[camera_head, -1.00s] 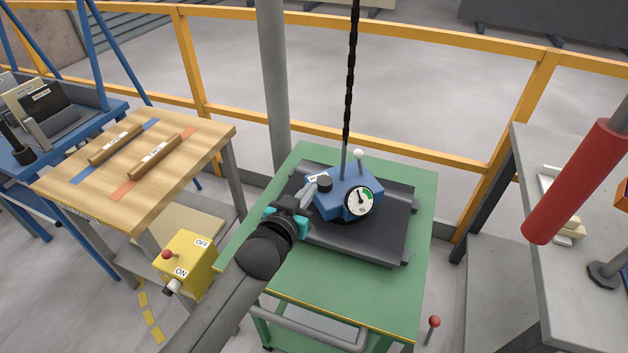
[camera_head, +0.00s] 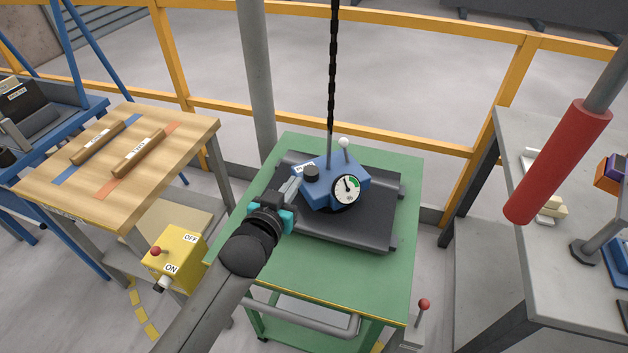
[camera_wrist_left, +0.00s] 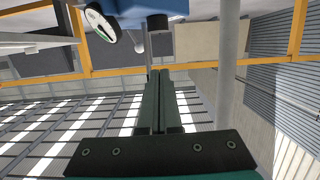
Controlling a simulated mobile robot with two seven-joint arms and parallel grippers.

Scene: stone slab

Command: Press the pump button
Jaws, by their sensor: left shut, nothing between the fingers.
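The blue pump unit (camera_head: 335,187) sits on a black plate on the green cart, with a white-faced gauge (camera_head: 346,190) on its front. A black round button (camera_head: 311,173) stands on its left top, next to a small white label. My left gripper (camera_head: 296,183) is shut and empty, its tips just left of and near the button; I cannot tell whether they touch. In the left wrist view the shut fingers (camera_wrist_left: 160,85) point toward the blue housing (camera_wrist_left: 130,8) and the black button (camera_wrist_left: 157,21), with a gap showing in the picture. My right gripper is not in view.
A black chain hangs above the pump, and a white-knobbed lever (camera_head: 344,143) rises behind it. A yellow ON/OFF box (camera_head: 178,255) and a wooden table (camera_head: 190,150) stand left. A red cylinder (camera_head: 560,160) hangs over the grey table right. A yellow railing runs behind.

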